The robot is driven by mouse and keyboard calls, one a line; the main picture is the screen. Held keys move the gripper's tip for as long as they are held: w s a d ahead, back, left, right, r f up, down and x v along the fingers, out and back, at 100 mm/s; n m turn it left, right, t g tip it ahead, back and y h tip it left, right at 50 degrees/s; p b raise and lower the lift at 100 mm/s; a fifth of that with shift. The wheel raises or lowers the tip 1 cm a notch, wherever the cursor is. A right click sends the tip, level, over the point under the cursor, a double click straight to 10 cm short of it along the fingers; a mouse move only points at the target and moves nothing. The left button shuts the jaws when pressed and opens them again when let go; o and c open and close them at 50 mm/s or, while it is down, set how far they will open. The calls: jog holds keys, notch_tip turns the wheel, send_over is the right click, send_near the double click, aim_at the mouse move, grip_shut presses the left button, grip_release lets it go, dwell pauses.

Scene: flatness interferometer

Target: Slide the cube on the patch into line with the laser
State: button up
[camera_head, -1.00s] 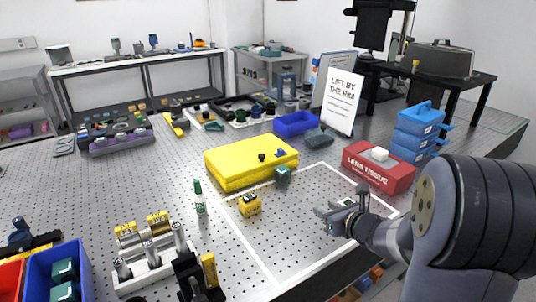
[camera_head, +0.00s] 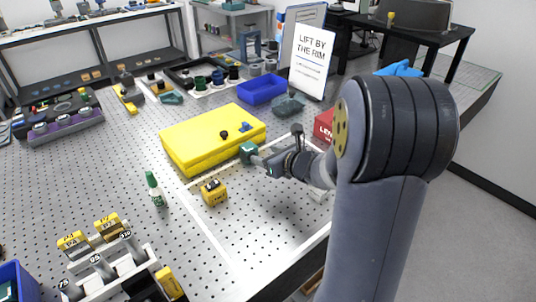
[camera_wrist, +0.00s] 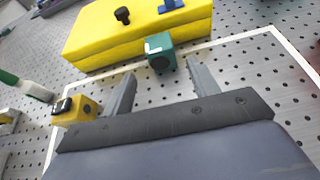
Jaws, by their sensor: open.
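A teal cube (camera_head: 249,152) with a pale label sits at the front side of the large yellow block, near the back of the white-outlined patch (camera_head: 222,244). It also shows in the wrist view (camera_wrist: 160,55), ahead of my gripper (camera_wrist: 160,68). My gripper is open, its fingertips apart on either side of the teal cube's near face; I cannot tell whether they touch it. In the head view my gripper (camera_head: 262,163) is low over the patch. A yellow-and-black cube (camera_head: 213,191) stands by the patch's left line, outside the left finger in the wrist view (camera_wrist: 75,109). I cannot identify the laser.
The yellow block (camera_head: 210,138) with small knobs lies just behind the teal cube. A red box (camera_head: 325,125) is partly hidden by my arm. A "LIFT BY THE RIM" sign (camera_head: 311,62) stands behind. The patch's front is clear.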

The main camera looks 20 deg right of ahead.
aim_at(253, 150)
jog(key=shift+o, duration=0.8)
jog(key=shift+w+a+f, duration=0.15)
jog(key=shift+w+a, duration=0.05)
jog(key=shift+w, duration=0.1)
jog(key=p+x, duration=0.1)
jog(key=x, duration=0.9)
jog(key=shift+s, duration=0.1)
jog(key=c, duration=1.2)
